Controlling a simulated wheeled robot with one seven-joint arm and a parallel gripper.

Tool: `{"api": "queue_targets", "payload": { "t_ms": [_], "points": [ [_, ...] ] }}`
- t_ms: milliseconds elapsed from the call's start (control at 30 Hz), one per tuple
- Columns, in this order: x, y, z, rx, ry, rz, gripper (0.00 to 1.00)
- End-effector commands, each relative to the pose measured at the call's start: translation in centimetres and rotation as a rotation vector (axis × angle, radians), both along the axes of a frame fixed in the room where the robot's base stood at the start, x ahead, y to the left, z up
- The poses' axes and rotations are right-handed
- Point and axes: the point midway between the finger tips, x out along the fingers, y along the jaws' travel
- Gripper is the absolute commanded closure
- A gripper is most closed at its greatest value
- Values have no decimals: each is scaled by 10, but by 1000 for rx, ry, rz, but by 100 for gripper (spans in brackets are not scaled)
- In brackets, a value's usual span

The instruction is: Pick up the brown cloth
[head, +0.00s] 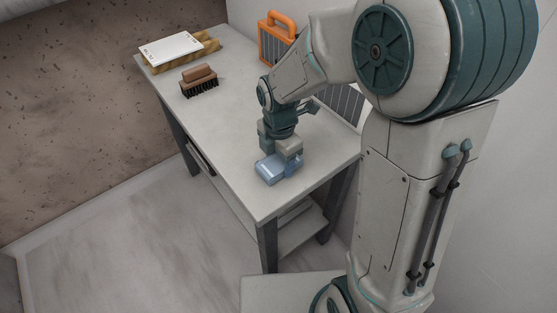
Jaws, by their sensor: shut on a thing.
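I see no brown cloth in the head view. My gripper (280,160) is low over the near part of the grey table (233,135), pointing down. It is shut on a light blue, blocky thing (270,172) at or just above the tabletop. I cannot tell what this blue thing is, or whether it touches the table. The fingertips are mostly hidden by it and by the wrist.
A brown brush (199,78) with dark bristles lies toward the far end. Behind it, a white sheet (171,48) rests on a yellowish-brown board (209,43). An orange-framed object (270,42) stands at the table's wall side. The left middle of the tabletop is clear.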

Motion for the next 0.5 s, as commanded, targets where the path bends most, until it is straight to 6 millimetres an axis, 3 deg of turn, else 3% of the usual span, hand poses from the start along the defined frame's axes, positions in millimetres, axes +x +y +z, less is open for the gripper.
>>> {"api": "queue_targets", "payload": {
  "t_ms": [233,500],
  "points": [
    [1,0,39,2,-6,-2,64],
    [20,-59,73,1,-3,-8,64]
  ]
}}
